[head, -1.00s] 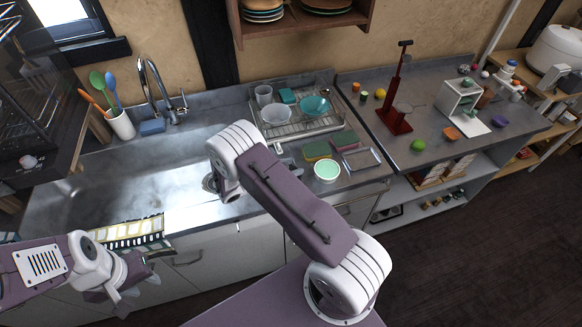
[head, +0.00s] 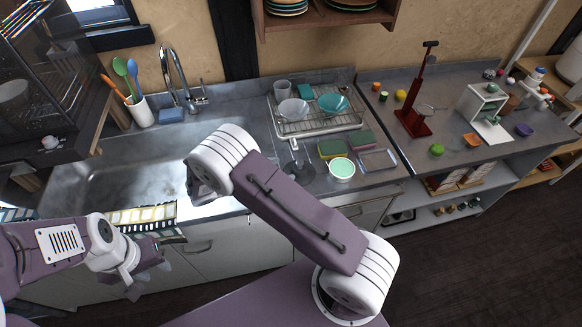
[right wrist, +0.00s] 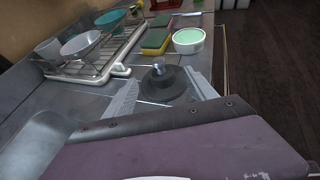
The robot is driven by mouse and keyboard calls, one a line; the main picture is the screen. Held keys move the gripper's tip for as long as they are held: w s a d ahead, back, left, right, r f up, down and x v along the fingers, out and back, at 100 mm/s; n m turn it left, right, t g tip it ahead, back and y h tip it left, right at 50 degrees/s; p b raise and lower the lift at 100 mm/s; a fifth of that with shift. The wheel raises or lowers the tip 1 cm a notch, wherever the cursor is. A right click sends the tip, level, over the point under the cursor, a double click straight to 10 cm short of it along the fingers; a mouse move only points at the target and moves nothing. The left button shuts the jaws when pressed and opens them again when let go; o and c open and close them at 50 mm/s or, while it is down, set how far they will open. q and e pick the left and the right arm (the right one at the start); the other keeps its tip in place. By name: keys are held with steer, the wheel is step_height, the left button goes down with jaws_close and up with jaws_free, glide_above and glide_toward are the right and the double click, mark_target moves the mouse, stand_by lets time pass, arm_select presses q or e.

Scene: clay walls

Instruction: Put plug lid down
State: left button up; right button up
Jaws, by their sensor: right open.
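The plug lid (right wrist: 168,85) is a dark round disc with a shiny metal knob on top. It lies flat on the grey counter, and it also shows in the head view (head: 300,171) just beyond my right arm. My right gripper (right wrist: 160,88) is open, with its pale fingers on either side of the plug lid in the right wrist view. I cannot tell whether they touch it. In the head view my own arm largely hides this gripper. My left gripper (head: 150,274) is low at the left, in front of the sink edge, away from the plug lid; its jaw opening is unclear.
The empty sink (head: 150,180) is to the left. A green-filled bowl (head: 341,169) and sponges (head: 332,149) stand close to the plug lid. Behind is a dish rack (head: 318,126) with bowls. A red stand (head: 415,120) is on the right counter.

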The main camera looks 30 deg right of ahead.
steer(key=shift+a+r, duration=0.1)
steer(key=shift+a, duration=0.15)
steer(key=s+a+r+m+y, duration=0.1)
steer(key=s+m+y, duration=0.5)
steer(key=m, duration=0.4)
steer(key=s+a+r+m+g+y, duration=0.1)
steer(key=s+r+m+y, duration=0.1)
steer(key=s+m+y, duration=0.5)
steer(key=s+m, duration=0.2)
steer(key=m, duration=0.1)
steer(key=shift+a+y, duration=0.25)
steer(key=shift+y, duration=0.05)
steer(key=shift+s+r, duration=0.1)
steer(key=shift+r, duration=0.05)
steer(key=shift+r+p, duration=0.3)
steer(key=shift+p, duration=0.1)
